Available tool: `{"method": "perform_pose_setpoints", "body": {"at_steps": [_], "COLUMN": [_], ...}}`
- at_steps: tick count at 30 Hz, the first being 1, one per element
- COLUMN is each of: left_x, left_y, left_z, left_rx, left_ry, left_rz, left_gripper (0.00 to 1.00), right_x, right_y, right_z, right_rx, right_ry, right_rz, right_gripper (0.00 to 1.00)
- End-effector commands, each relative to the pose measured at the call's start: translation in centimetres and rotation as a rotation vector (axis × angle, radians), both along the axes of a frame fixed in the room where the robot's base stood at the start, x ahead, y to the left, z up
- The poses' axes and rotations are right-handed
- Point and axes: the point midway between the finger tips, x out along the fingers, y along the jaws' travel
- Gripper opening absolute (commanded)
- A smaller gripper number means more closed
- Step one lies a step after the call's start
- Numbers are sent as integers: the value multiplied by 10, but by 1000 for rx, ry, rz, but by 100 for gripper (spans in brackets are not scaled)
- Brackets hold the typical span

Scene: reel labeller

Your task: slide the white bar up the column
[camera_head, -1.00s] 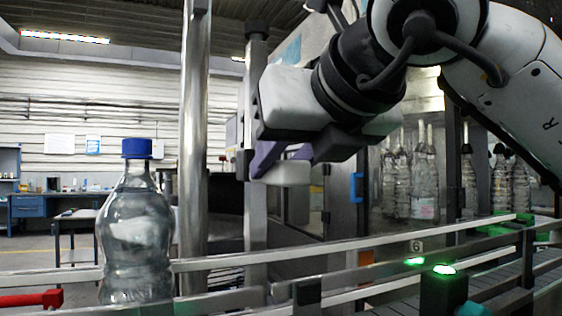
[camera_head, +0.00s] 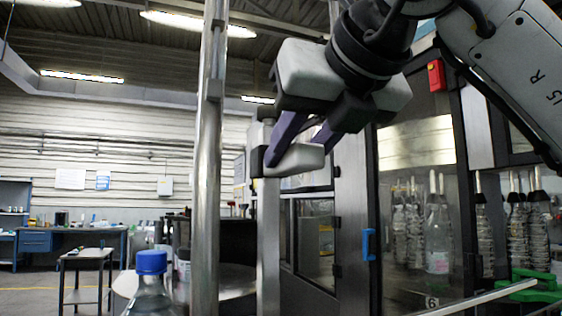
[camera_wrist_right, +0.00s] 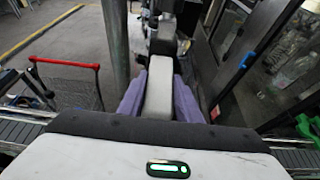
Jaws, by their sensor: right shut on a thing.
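The white bar (camera_head: 296,160) sticks out to the right from a black slider (camera_head: 257,162) on the grey upright column (camera_head: 268,235). It sits close below the column's black top in the head view. My right gripper (camera_head: 293,146) reaches in from the upper right, its purple fingers shut on the bar. In the right wrist view, the pale bar (camera_wrist_right: 158,92) lies between the two purple fingers, pointing away toward the dark slider. My left gripper is in neither view.
A round metal post (camera_head: 208,170) stands just left of the column. A blue-capped bottle (camera_head: 150,275) is at lower left. A glass-doored cabinet (camera_head: 415,200) with bottles inside stands to the right. A red-handled cart (camera_wrist_right: 65,80) shows in the wrist view.

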Motion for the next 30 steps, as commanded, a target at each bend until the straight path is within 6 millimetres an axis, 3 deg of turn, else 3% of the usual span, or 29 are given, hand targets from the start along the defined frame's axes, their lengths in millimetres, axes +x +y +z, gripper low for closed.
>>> {"method": "perform_pose_setpoints", "body": {"at_steps": [5,6,9,20,30], "left_x": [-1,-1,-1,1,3], "left_y": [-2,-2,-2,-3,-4], "left_z": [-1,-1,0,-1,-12], "left_rx": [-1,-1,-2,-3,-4], "left_ry": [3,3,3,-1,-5], "left_rz": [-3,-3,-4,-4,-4], "left_gripper": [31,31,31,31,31], "right_x": [0,0,0,-5,-60], "right_y": [0,0,1,0,-18], "right_z": [3,3,2,2,26], "right_rx": [5,5,3,1,3], "right_ry": [-10,-10,-7,-4,-9], "right_rz": [1,1,2,2,2], "right_gripper": [0,38,50,50,50]}}
